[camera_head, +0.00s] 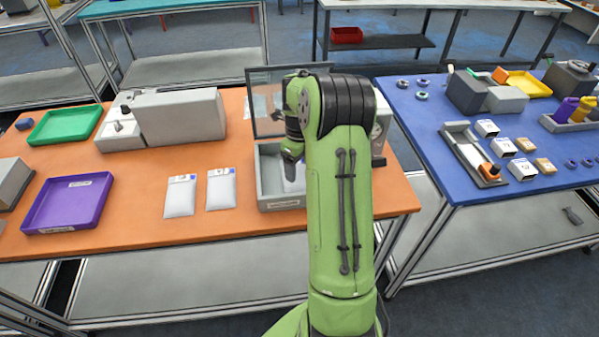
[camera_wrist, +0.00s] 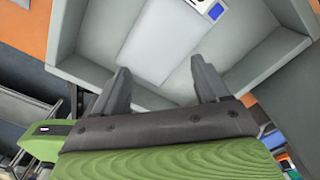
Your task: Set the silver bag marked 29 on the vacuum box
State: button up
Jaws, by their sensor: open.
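A grey open-topped box (camera_head: 281,204) with a raised dark see-through lid (camera_head: 262,100) stands on the orange table; it seems to be the vacuum box. A pale silver bag with a blue-edged label lies inside it, seen in the wrist view (camera_wrist: 165,45) and partly behind my arm in the head view. Two more pale silver bags, a left one (camera_head: 180,197) and a right one (camera_head: 221,190), lie flat on the table left of the box. Their numbers are too small to read. My gripper (camera_wrist: 158,77) is open above the box, its fingers apart and empty.
A purple tray (camera_head: 68,203), a green tray (camera_head: 65,126) and a grey machine (camera_head: 180,117) stand on the orange table (camera_head: 130,230). A blue table (camera_head: 440,130) with small boxes is at the right. The table's front strip is clear.

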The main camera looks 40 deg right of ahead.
aim_at(299, 177)
notch_tip(299, 177, up, 8)
jog(key=s+a+r+n+t+h, duration=0.1)
jog(key=s+a+r+n, duration=0.2)
jog(key=a+r+n, duration=0.35)
jog(key=s+a+r+n+t+h, duration=0.1)
jog(key=s+a+r+n, duration=0.25)
jog(key=a+n, duration=0.55)
jog(key=s+a+n+t+y, duration=0.1)
jog(key=s+a+n, duration=0.4)
jog(key=n, duration=0.4)
jog(key=s+a+n+t+y, duration=0.1)
jog(key=s+a+n+t, duration=0.1)
jog(key=s+a+n, duration=0.3)
jog(key=s+n+p, duration=0.1)
jog(key=s+n, duration=0.2)
jog(key=n, duration=0.1)
jog(key=shift+s+a+t, duration=0.3)
jog(key=shift+a, duration=0.05)
